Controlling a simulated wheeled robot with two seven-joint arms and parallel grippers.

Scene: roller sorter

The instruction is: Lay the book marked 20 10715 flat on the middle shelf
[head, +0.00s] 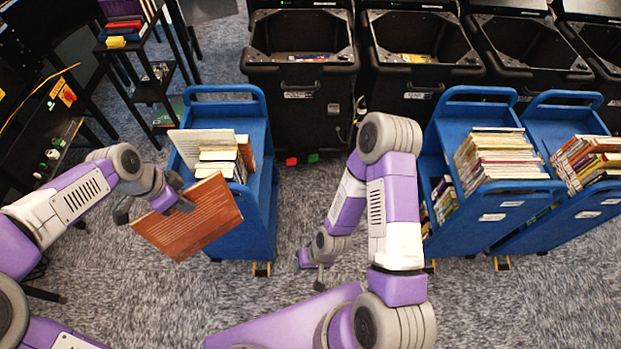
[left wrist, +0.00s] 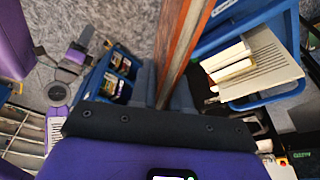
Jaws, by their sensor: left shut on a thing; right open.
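My left gripper (head: 182,203) is shut on a large reddish-brown book (head: 190,222) and holds it tilted in the air, in front of the left blue cart (head: 262,200). Lines of print cover its visible face; no number 20 10715 is legible. In the left wrist view the book (left wrist: 186,42) shows edge-on between the fingers. A black shelf unit (head: 128,72) stands at the upper left of the head view; its middle shelf (head: 150,92) shows partly, with a small item on it. My right gripper (head: 319,270) is open and empty, low over the carpet.
The left cart carries several pale books (head: 218,155). Two more blue carts (head: 490,205) with books stand at the right. Black bins (head: 300,100) line the back. Carpet between the carts is open.

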